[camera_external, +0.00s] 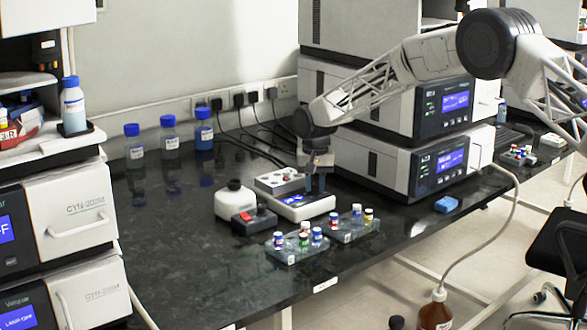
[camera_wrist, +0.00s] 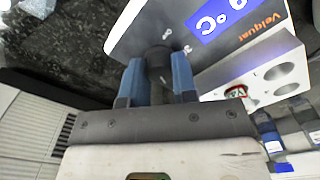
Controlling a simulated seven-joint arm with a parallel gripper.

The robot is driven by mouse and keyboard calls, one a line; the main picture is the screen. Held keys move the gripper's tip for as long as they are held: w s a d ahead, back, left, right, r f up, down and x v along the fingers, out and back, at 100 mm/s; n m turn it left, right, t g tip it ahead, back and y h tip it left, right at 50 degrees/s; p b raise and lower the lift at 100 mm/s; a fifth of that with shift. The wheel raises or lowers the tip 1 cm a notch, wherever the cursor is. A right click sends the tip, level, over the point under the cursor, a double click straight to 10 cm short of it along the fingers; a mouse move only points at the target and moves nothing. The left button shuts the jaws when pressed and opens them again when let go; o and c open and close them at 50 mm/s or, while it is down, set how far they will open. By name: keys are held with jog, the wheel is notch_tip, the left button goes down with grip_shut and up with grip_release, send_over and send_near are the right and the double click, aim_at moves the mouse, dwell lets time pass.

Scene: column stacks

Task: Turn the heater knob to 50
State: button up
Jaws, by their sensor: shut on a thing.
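The heater is a white box (camera_external: 305,209) with a blue display, standing on the dark bench. The black heater knob (camera_wrist: 158,54) sits on this panel. My gripper (camera_wrist: 158,70) has its blue fingers on both sides of the knob, shut on it. In the external view my gripper (camera_external: 316,184) points down at the heater's right end and the knob is hidden.
A white box with round holes (camera_external: 279,182) stands right behind the heater. Vial racks (camera_external: 297,246) (camera_external: 354,225) stand in front. Stacked instruments (camera_external: 400,165) rise behind right. The bench's left front is clear.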

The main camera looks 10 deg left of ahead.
aim_at(315, 185)
jog(key=m, duration=0.3)
jog(key=shift+m, duration=2.1)
jog(key=o, duration=0.9)
jog(key=shift+o, duration=0.2)
jog(key=shift+r, duration=3.9)
